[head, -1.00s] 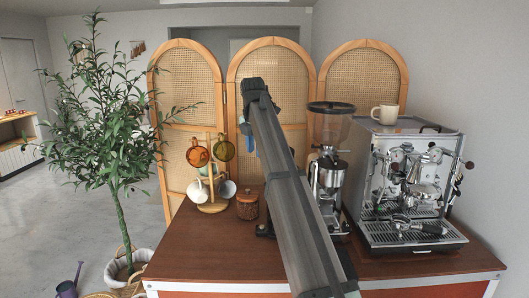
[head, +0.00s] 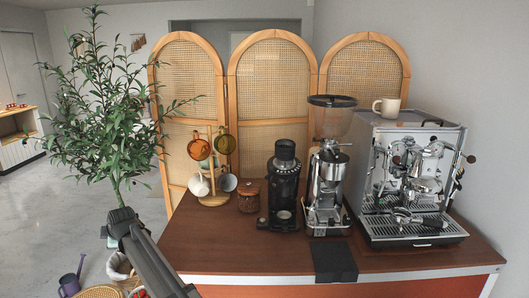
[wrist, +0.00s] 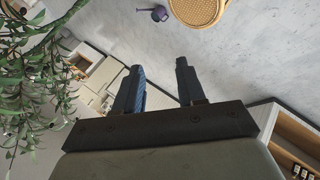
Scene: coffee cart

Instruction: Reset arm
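My arm reaches up from the bottom of the head view, left of the cart top, with its upper end in front of the plant. My gripper (wrist: 158,85) shows in the wrist view with its two fingers apart and nothing between them. Beyond the fingers are the floor and low cabinets. In the head view the fingers are hard to make out. The gripper is away from everything on the cart.
The wooden cart top (head: 215,243) bears a mug tree (head: 211,170), a lidded jar (head: 249,197), a black grinder (head: 283,185), a taller grinder (head: 328,180) and an espresso machine (head: 412,180) with a cup (head: 387,106) on top. A plant (head: 105,120) stands left. A watering can (head: 71,280) is on the floor.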

